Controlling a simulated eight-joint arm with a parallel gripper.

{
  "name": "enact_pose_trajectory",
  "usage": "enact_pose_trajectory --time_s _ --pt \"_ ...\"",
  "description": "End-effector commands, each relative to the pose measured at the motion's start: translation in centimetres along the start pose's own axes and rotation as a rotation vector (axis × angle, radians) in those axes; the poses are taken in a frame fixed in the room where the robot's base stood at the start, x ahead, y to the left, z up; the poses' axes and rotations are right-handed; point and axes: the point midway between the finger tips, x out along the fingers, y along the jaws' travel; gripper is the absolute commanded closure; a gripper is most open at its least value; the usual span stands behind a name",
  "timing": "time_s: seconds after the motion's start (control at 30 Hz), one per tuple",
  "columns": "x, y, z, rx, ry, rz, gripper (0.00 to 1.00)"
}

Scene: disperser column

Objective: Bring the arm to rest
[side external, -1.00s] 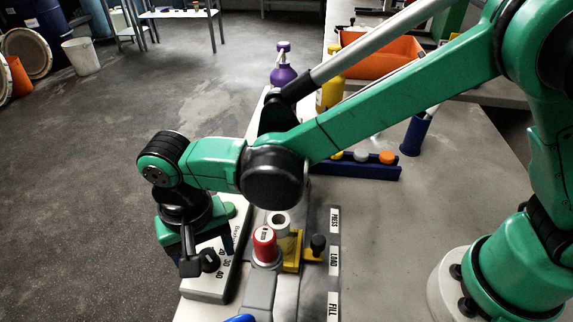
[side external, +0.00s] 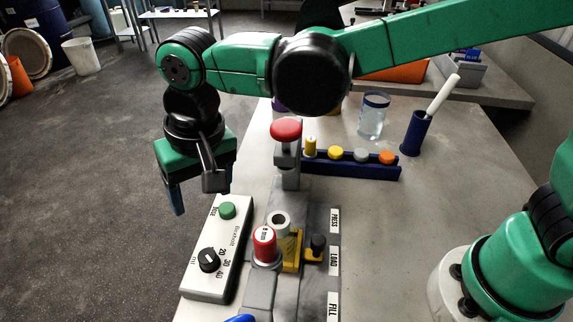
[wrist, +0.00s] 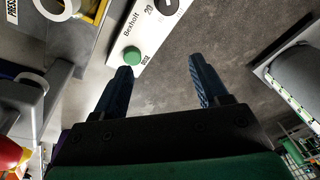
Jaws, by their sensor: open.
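My gripper (side external: 193,195) hangs pointing down at the left of the bench in the side view, above the floor side of the bench edge. In the wrist view its two dark blue fingers (wrist: 160,88) stand wide apart with nothing between them. The white control box (side external: 218,250) with a green button (side external: 228,210) and a black dial (side external: 209,260) lies below and to the right of the gripper. In the wrist view the green button (wrist: 132,56) shows just beyond the left finger, apart from it. The far finger is partly hidden in the side view.
A red-knobbed press (side external: 286,131) stands near the gripper. A red-capped bottle (side external: 264,246) and a yellow clamp (side external: 291,252) sit beside the box. A blue rack (side external: 350,168) with coloured caps, a glass of liquid (side external: 373,117) and a blue holder (side external: 415,133) stand farther back.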

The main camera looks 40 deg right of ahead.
Motion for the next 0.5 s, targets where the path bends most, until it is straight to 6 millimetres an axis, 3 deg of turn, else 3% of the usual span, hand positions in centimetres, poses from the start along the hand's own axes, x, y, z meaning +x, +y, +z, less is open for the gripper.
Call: enact_pose_trajectory --time_s 0.1,0.23,0.37,0.5 --pt "-3.4 4.9 -3.1 -0.147 0.181 -0.059 0.33" --pt "-6.4 11.5 -4.6 -0.233 0.37 -0.03 0.33" --pt "-8.0 17.2 -3.6 -0.238 0.487 0.04 0.33" --pt "-7.5 21.2 -0.5 -0.173 0.522 0.089 0.33"
